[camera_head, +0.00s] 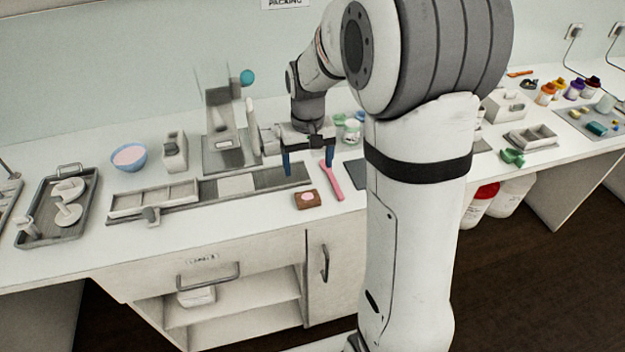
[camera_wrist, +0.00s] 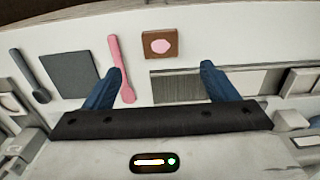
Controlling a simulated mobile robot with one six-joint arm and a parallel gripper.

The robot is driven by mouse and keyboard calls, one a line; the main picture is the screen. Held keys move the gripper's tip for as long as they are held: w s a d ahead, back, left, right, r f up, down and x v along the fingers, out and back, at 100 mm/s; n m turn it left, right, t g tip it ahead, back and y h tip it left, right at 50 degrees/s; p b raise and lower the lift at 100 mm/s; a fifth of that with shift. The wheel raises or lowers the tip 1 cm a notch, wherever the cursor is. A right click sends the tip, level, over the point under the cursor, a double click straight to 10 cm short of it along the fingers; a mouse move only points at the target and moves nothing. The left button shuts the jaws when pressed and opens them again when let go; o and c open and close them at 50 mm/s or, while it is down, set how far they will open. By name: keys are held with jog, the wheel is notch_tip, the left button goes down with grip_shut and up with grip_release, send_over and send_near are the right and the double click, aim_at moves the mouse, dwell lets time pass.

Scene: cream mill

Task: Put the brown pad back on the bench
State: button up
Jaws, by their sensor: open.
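The brown pad (camera_head: 306,199) lies flat near the front edge of the white bench (camera_head: 345,205). A round pink piece sits on its top. It also shows in the wrist view (camera_wrist: 161,44), beyond and between my fingertips. My gripper (camera_head: 308,158) is open and empty above the bench, behind the pad in the head view. Its two blue fingers also show in the wrist view (camera_wrist: 163,72), apart, with nothing between them. The gripper does not touch the pad.
A pink spatula (camera_head: 332,180) lies close to the right of the pad, beside a dark grey mat (camera_head: 356,174). A long grey rail (camera_head: 280,178) with a tray section lies behind and left. A grey tray (camera_head: 90,190) and blue bowl (camera_head: 129,168) stand further left.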

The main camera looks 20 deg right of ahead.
jog(key=s+r+t, duration=0.1)
jog(key=s+r, duration=0.3)
jog(key=s, duration=0.6)
jog(key=s+r+t, duration=0.2)
jog(key=s+r, duration=0.1)
jog(key=s, duration=0.7)
jog(key=shift+s+a+r, duration=0.3)
jog(key=shift+s+r, duration=0.05)
jog(key=shift+s, duration=0.05)
